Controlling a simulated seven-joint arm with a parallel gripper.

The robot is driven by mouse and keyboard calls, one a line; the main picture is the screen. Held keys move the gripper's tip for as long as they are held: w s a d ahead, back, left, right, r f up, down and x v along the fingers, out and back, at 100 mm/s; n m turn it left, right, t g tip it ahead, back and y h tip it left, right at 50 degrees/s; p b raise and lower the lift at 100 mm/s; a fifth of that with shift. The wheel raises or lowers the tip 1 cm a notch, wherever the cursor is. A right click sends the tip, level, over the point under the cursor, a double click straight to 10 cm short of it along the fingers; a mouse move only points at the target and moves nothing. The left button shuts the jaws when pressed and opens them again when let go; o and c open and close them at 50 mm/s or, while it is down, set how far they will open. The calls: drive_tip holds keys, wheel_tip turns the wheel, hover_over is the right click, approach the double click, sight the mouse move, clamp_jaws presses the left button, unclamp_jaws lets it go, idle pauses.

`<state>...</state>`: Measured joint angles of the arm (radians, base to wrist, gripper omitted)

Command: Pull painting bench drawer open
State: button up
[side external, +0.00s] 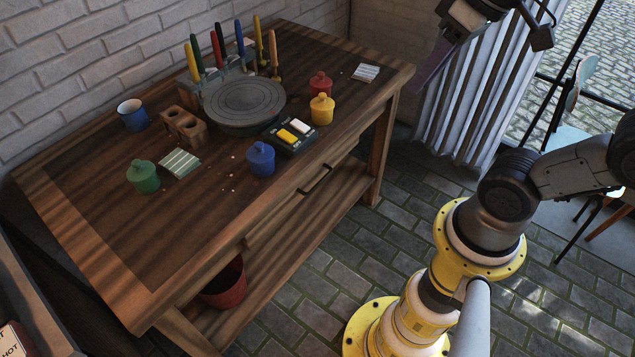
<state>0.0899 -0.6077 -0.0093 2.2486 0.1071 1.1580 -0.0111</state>
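The wooden painting bench (95,240) stands at the left and centre of the side external view. Its drawer (283,219) is in the front edge, facing my arm, and looks shut, about flush with the bench front. A dark bar handle (316,181) sits on the drawer front. My gripper (497,22) is at the top edge of the view, high up and to the right of the bench, well apart from the handle. It is partly cut off by the frame, and its fingers cannot be made out clearly.
Several lidded pots, including a blue pot (260,159) near the front edge, stand on the bench with a grey turntable (244,102) and a palette box (290,136). A red bucket (225,286) is on the lower shelf. The paved floor before the drawer is clear.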

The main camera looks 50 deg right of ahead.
drive_tip(key=w+d+m+g+y, duration=0.35)
drive_tip(key=w+m+y, duration=0.35)
drive_tip(key=w, duration=0.6)
drive_tip(key=w+d+m+t+y, duration=0.1)
drive_tip(key=w+d+t+y, duration=0.2)
drive_tip(key=d, duration=0.5)
drive_tip(key=w+d+m+t+y, duration=0.1)
drive_tip(key=w+d+y, duration=0.3)
drive_tip(key=d, duration=0.3)
approach(324, 180)
drive_tip(key=x, duration=1.1)
drive_tip(key=shift+w+a+f, duration=0.1)
drive_tip(key=shift+a, duration=0.2)
drive_tip(key=shift+c, duration=0.3)
clamp_jaws()
